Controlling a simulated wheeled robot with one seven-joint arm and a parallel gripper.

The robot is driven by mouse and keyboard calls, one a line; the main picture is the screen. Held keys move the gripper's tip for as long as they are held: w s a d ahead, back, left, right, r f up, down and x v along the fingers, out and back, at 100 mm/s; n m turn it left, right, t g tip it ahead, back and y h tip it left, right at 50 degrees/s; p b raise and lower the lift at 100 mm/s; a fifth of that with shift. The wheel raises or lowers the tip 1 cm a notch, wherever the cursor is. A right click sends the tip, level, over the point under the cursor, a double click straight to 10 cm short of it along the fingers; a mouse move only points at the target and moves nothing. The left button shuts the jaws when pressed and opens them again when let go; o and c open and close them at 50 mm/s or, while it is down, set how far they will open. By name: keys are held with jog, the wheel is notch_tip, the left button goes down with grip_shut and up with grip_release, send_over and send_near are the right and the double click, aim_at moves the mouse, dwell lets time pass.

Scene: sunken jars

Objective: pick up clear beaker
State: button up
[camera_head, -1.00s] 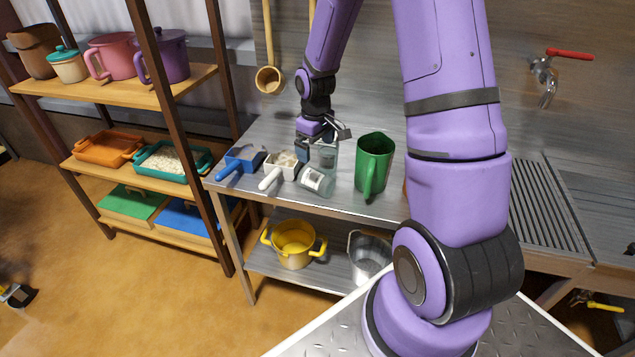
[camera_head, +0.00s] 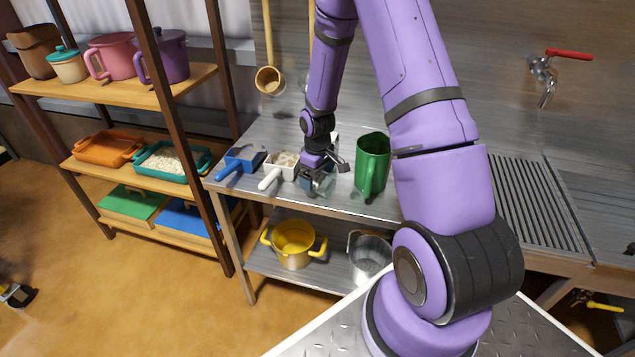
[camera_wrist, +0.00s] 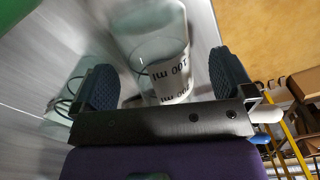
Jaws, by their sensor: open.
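A clear beaker (camera_wrist: 168,62) with a white "100 ml" label is between the two fingers of my gripper (camera_wrist: 165,82) in the wrist view. The fingers are apart, one on each side of it, and I see a gap on both sides. In the head view, my gripper (camera_head: 314,184) is low over the beaker (camera_head: 325,187) near the front of the steel table and hides most of it. The beaker seems to lie on its side.
A second clear vessel (camera_wrist: 66,98) stands close outside the left finger. A green jug (camera_head: 372,165) is to the right. A white-handled scoop (camera_head: 281,166) and a blue scoop (camera_head: 240,162) are to the left on the steel table (camera_head: 285,130).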

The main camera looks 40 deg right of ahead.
aim_at(317, 182)
jog(key=shift+f, duration=1.6)
jog(key=c, duration=1.1)
